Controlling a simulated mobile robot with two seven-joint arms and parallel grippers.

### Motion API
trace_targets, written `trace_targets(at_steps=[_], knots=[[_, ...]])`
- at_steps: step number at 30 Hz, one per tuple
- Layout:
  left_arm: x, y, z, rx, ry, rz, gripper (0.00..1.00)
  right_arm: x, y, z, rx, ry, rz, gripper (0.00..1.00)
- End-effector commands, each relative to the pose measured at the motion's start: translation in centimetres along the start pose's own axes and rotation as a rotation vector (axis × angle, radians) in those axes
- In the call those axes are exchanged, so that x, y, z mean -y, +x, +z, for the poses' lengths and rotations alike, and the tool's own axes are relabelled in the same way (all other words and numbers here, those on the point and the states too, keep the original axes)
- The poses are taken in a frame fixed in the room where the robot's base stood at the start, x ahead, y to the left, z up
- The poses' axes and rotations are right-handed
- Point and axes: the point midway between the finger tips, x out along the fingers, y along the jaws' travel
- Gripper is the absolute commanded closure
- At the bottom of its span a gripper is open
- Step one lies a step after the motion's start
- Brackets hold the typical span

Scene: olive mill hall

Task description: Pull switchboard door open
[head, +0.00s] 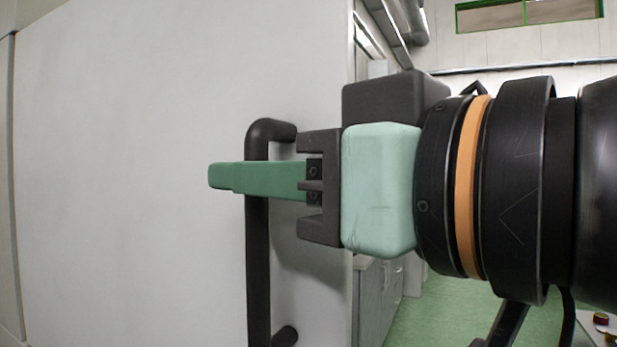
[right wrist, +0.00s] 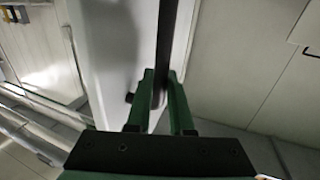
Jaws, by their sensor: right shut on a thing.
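The switchboard door (head: 130,150) is a plain white-grey panel filling the left half of the head view. Its black vertical bar handle (head: 258,270) stands off the panel near the right edge. My right gripper (head: 228,177) reaches in from the right, its green fingers level across the upper part of the handle. In the right wrist view the handle (right wrist: 167,45) runs between the two green fingers, and the gripper is shut on it. The door (right wrist: 118,45) also shows there, behind the handle. My left gripper is in neither view.
Past the door's right edge the hall shows, with a green floor (head: 440,310), a grey cabinet (head: 375,300) and a green-framed window (head: 530,12). In the right wrist view, pale panels (right wrist: 235,60) stand at right and rails (right wrist: 35,125) at lower left.

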Motion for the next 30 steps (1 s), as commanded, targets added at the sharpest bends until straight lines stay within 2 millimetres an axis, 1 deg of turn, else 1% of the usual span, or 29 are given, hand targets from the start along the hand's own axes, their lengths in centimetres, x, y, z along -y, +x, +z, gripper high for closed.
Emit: trace_targets(at_steps=[3, 14, 15, 18, 26, 30], knots=[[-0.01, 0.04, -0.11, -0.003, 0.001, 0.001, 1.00, 0.30, -0.03, -0.03, -0.001, 0.000, -0.003, 1.00], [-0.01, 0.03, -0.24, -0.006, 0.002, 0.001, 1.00, 0.34, -0.03, -0.04, -0.001, 0.000, -0.003, 1.00], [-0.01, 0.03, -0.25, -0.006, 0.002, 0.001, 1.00, 0.34, -0.03, -0.04, -0.001, 0.000, -0.003, 0.78], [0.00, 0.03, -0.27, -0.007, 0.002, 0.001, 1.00, 0.32, -0.03, -0.04, -0.001, 0.000, -0.002, 0.68], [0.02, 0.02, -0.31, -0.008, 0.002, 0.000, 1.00, 0.24, -0.02, -0.02, 0.000, 0.001, -0.001, 0.68], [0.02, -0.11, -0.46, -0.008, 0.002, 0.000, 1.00, -0.50, 0.05, -0.05, 0.001, 0.002, 0.004, 0.68]])
